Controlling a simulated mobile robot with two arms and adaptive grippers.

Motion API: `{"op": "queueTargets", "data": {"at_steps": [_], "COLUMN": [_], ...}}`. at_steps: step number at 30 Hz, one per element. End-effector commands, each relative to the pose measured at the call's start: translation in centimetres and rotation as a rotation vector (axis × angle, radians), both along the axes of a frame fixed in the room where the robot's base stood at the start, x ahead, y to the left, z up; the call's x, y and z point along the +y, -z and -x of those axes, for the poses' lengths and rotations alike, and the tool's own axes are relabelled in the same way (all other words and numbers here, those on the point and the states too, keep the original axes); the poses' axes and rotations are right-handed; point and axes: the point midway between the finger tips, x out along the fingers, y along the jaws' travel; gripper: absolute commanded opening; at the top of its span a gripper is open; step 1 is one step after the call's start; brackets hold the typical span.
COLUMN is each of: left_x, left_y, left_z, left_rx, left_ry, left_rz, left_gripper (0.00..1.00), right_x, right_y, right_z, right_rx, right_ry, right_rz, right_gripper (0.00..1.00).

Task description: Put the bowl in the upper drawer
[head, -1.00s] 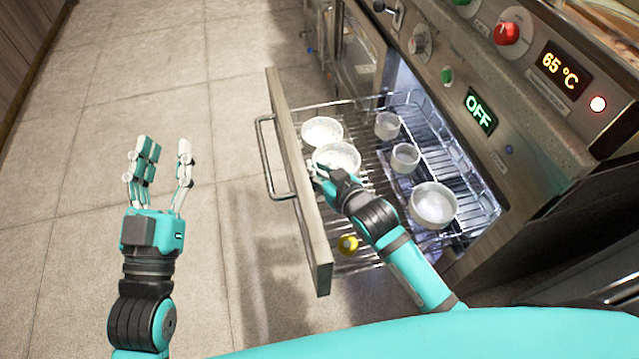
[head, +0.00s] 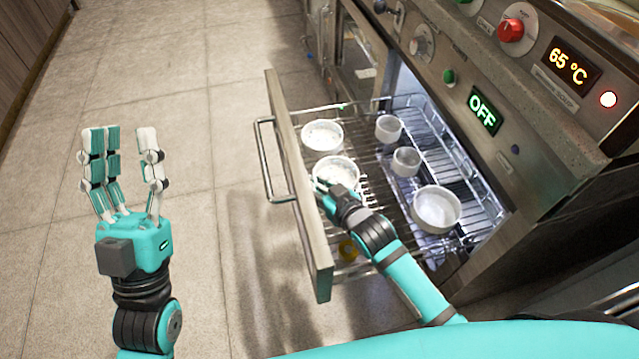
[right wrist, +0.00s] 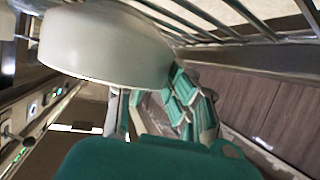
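Inside the pulled-out drawer (head: 300,190), a white round bowl (head: 336,172) is at my right gripper (head: 325,186), near the drawer front. My right fingers appear closed on the bowl's near rim; part of the grip is hidden by the hand. In the right wrist view, the bowl (right wrist: 105,42) fills the upper left, with the right fingers (right wrist: 150,105) at its lower edge and wire rack bars close by. My left gripper (head: 122,145) is open and empty, raised above the floor to the left of the drawer.
Another white bowl (head: 322,136) stands just behind. Two small cups (head: 388,128) and a larger bowl (head: 437,208) stand on the rack to the right. The control panel (head: 520,75) is above; the floor left is clear.

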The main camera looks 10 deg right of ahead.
Motion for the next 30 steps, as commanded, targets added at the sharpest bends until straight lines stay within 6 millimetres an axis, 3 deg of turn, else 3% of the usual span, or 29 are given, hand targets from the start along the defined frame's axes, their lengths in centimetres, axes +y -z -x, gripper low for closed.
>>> {"op": "queueTargets", "data": {"at_steps": [5,15,20,30], "left_x": [0.0,0.0,-0.2,-0.3], "left_y": [0.0,0.0,1.7,7.8], "left_z": [0.0,-0.3,-2.2,-5.5], "left_rx": [0.0,0.017,0.16,0.553], "left_ry": [0.0,-0.001,-0.01,-0.032], "left_rz": [0.0,-0.006,-0.047,-0.159], "left_gripper": [0.37,0.37,0.37,0.37], "right_x": [0.0,-0.1,-0.5,-1.6], "right_y": [0.0,-0.3,-0.9,-2.5], "right_z": [0.0,0.3,1.5,5.2], "right_rx": [0.0,0.0,0.002,0.002], "right_ry": [0.0,0.0,0.0,0.0], "right_rz": [0.0,0.0,0.001,0.001], "right_gripper": [0.34,0.34,0.34,0.34]}}
